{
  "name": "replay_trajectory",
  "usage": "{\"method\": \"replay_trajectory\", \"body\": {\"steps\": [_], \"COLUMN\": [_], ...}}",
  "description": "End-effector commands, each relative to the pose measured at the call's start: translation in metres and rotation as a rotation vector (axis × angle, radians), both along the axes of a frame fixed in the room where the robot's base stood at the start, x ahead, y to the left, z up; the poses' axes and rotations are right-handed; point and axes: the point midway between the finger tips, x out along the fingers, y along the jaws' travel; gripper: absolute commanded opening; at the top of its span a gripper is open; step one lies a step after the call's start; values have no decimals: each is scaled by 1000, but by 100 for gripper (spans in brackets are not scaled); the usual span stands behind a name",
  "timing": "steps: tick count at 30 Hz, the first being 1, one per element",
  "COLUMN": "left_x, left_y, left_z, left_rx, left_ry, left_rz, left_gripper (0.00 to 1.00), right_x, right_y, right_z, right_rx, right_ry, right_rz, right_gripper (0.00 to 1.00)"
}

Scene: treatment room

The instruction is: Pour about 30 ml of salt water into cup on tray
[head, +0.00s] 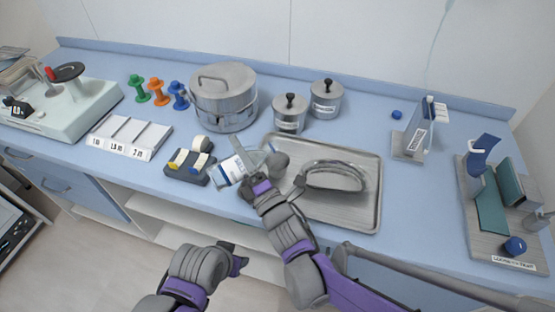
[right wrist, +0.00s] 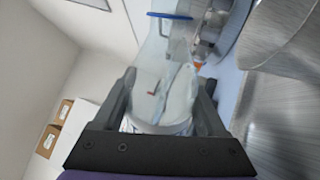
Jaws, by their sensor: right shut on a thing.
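My right gripper (head: 258,186) is shut on a clear bottle with a white and blue label (head: 229,170). The bottle is tilted, over the front left edge of the steel tray (head: 368,205). In the right wrist view the clear bottle (right wrist: 160,95) sits between both fingers, with a blue ring near its far end. A steel kidney-shaped dish (head: 335,178) lies on the tray. A grey rounded shape (head: 278,161) shows beside the bottle; I cannot tell whether it is the cup. My left gripper (head: 238,262) is low in front of the counter, its jaws unclear.
A dark holder with rolls (head: 188,168) stands left of the bottle. A large steel drum (head: 224,97) and two lidded steel jars (head: 289,114) (head: 326,98) stand behind. A stand (head: 411,140) and a board with a blue holder (head: 490,205) are at right.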

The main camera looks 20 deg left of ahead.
Motion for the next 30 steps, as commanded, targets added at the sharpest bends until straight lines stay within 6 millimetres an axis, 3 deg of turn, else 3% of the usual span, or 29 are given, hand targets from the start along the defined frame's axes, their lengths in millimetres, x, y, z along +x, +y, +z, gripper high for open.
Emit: {"method": "replay_trajectory", "body": {"steps": [30], "left_x": [0], "left_y": [0], "left_z": [9], "left_rx": [0], "left_ry": [-3], "left_rz": [0], "left_gripper": [50], "right_x": [-1], "right_y": [1], "right_z": [10], "right_rx": [82], "right_ry": [80], "right_rz": [1], "right_gripper": [4]}}
